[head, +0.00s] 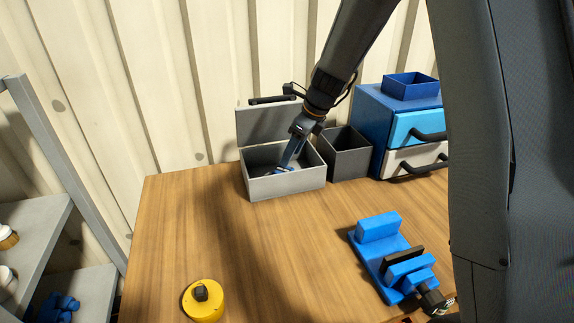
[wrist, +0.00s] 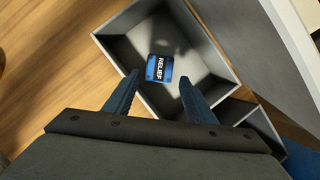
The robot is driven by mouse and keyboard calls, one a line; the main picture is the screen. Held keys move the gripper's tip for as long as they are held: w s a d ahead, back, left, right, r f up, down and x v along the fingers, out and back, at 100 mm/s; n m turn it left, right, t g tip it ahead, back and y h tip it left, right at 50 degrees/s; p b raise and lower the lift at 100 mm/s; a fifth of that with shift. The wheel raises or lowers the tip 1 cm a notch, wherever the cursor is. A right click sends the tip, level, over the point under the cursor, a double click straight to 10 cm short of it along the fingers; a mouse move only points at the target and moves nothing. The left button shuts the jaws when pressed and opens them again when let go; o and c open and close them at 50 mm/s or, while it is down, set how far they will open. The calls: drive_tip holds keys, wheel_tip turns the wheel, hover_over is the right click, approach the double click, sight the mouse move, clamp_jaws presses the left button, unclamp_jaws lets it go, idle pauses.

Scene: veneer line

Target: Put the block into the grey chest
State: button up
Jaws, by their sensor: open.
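The grey chest (head: 286,186) stands at the back of the wooden table with its lid (head: 265,124) raised. In the wrist view the chest's wall (wrist: 122,62) surrounds a small blue block (wrist: 159,75) with a dark band lettered "RELIEF". The block lies on the chest floor. My gripper (head: 286,168) reaches down into the chest in the head view. In the wrist view my gripper (wrist: 158,82) is open, its two blue fingers apart, with the block visible beyond and between the tips. The fingers do not appear to hold it.
A dark open bin (head: 347,158) stands right of the chest, beside a blue drawer unit (head: 372,119) with a blue tray (head: 410,88) on top. A blue vise (head: 379,258) and a yellow round button housing (head: 203,303) are nearer. The table's middle is clear. Grey shelves (head: 40,235) stand left.

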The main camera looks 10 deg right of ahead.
drive_tip(key=s+d+n+h, duration=0.1)
drive_tip(key=s+d+n, duration=0.2)
drive_tip(key=s+n, duration=0.5)
drive_tip(key=s+d+n+h, duration=0.1)
drive_tip(key=s+d+n, duration=0.3)
drive_tip(key=s+n, duration=0.4)
drive_tip(key=s+d+n+g+h, duration=0.1)
drive_tip(key=s+d+n, duration=0.2)
drive_tip(key=s+n, duration=0.5)
drive_tip(key=s, duration=0.4)
drive_tip(key=shift+d+f+n+h, duration=0.15)
drive_tip(key=shift+d+n+h, duration=0.15)
drive_tip(key=shift+n+h, duration=0.1)
drive_tip(key=shift+w, duration=0.1)
